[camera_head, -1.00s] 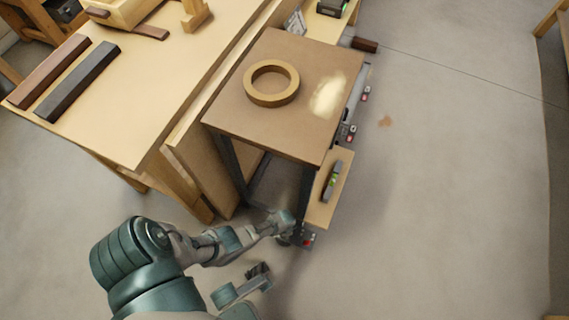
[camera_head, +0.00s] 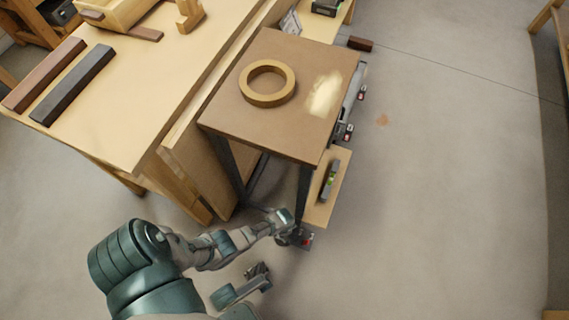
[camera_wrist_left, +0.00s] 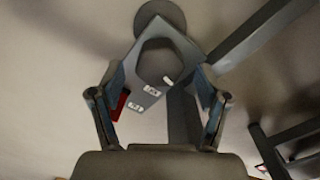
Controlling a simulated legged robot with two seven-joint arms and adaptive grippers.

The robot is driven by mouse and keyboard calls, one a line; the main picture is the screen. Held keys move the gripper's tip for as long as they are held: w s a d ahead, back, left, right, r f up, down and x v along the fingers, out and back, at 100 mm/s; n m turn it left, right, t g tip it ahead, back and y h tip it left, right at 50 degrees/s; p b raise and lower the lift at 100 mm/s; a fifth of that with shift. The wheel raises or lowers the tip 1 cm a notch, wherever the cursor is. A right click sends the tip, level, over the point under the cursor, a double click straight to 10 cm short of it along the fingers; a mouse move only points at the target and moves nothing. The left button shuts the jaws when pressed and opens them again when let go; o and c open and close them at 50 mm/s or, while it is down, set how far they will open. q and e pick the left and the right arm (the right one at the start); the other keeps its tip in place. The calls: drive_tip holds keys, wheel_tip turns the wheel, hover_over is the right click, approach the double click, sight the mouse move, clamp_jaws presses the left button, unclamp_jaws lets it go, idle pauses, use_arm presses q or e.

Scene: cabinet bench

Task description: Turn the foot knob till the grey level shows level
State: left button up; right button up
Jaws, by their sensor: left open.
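The grey level (camera_head: 330,180) with a green vial lies on a small wooden shelf (camera_head: 322,212) at the stand's right side. The bubble is too small to read. The foot knob (camera_wrist_left: 160,62) is a dark rounded shape in the left wrist view, at a grey plate with white labels. My left gripper (camera_head: 296,238) is low by the stand's near foot. In the left wrist view its fingers (camera_wrist_left: 160,108) are open, one on each side below the knob; I cannot tell whether they touch it. Another part of mine, perhaps the right gripper (camera_head: 258,271), shows below; its jaws are unclear.
The brown-topped stand (camera_head: 225,115) carries a wooden ring (camera_head: 267,83). A long workbench (camera_head: 120,115) stands to its left with two dark bars. Dark stand legs (camera_wrist_left: 250,35) run close to the gripper. The floor (camera_head: 450,200) on the right is clear.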

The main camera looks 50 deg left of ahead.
use_arm(q)
wheel_tip(320, 180, up, 11)
idle(0.4)
drive_tip(key=shift+d+f, duration=0.1)
idle(0.3)
